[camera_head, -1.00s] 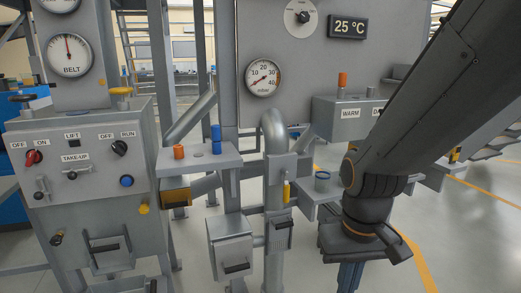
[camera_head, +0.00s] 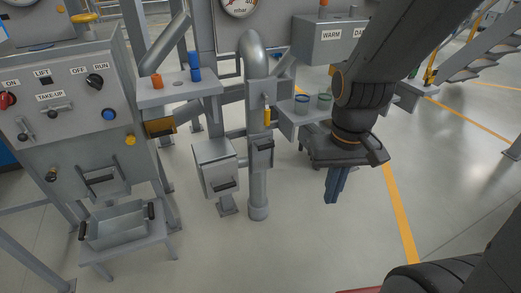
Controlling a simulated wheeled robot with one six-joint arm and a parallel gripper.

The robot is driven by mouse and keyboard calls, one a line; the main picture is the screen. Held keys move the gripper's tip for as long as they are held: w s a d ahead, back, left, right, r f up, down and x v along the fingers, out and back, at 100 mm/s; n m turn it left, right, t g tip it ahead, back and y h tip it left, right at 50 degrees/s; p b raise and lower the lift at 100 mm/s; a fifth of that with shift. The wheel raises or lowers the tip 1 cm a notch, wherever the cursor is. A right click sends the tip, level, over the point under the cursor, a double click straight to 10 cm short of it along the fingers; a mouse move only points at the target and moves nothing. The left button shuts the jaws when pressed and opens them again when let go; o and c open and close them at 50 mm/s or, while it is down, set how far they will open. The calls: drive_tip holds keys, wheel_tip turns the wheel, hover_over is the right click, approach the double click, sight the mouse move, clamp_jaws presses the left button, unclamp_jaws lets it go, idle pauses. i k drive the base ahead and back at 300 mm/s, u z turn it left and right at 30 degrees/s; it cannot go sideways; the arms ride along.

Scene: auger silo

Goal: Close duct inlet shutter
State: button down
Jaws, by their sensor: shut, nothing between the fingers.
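A grey bent duct pipe (camera_head: 258,190) stands upright in the middle of the camera view. On its front is a small grey box with a black handle (camera_head: 265,147), and just above is a yellow lever (camera_head: 267,116). I cannot tell for certain which of these is the inlet shutter. My gripper (camera_head: 333,197) hangs to the right of the duct with its dark blue fingers pointing down. The fingers are together and empty, apart from the duct and above the floor.
A grey box with a black handle (camera_head: 216,170) stands left of the duct. A control panel (camera_head: 62,105) and a low stand with a metal tray (camera_head: 116,227) are farther left. Floor at right is open.

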sight(262, 148)
drive_tip(key=k, duration=1.3)
drive_tip(key=z, duration=0.65)
drive_tip(key=i, duration=1.35)
drive_tip(key=u, duration=0.65)
drive_tip(key=i, duration=0.55)
drive_tip(key=u, duration=0.6)
